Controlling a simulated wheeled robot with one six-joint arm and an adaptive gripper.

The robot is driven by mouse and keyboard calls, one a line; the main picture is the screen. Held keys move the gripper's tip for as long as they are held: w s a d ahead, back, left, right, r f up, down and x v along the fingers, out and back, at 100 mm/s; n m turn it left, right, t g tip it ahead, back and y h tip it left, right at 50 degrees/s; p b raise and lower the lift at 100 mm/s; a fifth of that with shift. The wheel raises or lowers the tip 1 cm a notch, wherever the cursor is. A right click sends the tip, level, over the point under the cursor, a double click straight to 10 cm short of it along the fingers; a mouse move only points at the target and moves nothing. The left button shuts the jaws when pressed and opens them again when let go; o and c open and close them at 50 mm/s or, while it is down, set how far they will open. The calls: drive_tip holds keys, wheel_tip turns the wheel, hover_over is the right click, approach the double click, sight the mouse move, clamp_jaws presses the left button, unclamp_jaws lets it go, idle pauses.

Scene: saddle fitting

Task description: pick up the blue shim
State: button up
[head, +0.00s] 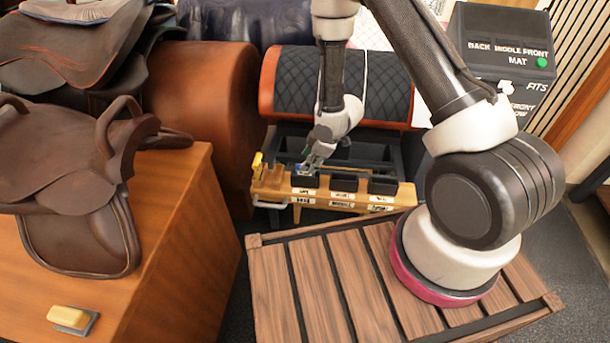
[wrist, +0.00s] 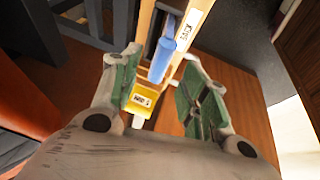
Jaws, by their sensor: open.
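The blue shim (wrist: 161,62) is a narrow light-blue piece at the wooden rack, beside a white label that seems to read BACK. In the head view a small bit of blue (head: 303,168) shows at the leftmost dark bin, just under my gripper (head: 312,164). In the wrist view my gripper (wrist: 161,56) is open, with green-padded fingers either side of the shim in the picture. I see no contact with it. How far the fingertips are above it I cannot tell.
The wooden rack (head: 280,192) has several dark bins with white labels. A yellow labelled piece (wrist: 146,100) is at its end. A quilted black saddle pad (head: 385,88) lies behind. A brown saddle (head: 75,170) sits on a wooden box at left. A slatted wooden platform (head: 320,285) is in front.

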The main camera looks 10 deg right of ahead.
sight(305, 175)
drive_tip(key=x, duration=0.4)
drive_tip(key=shift+a+f, duration=0.25)
drive_tip(key=shift+f, duration=0.1)
drive_tip(key=shift+c, duration=0.2)
clamp_jaws()
drive_tip(key=shift+r, duration=0.15)
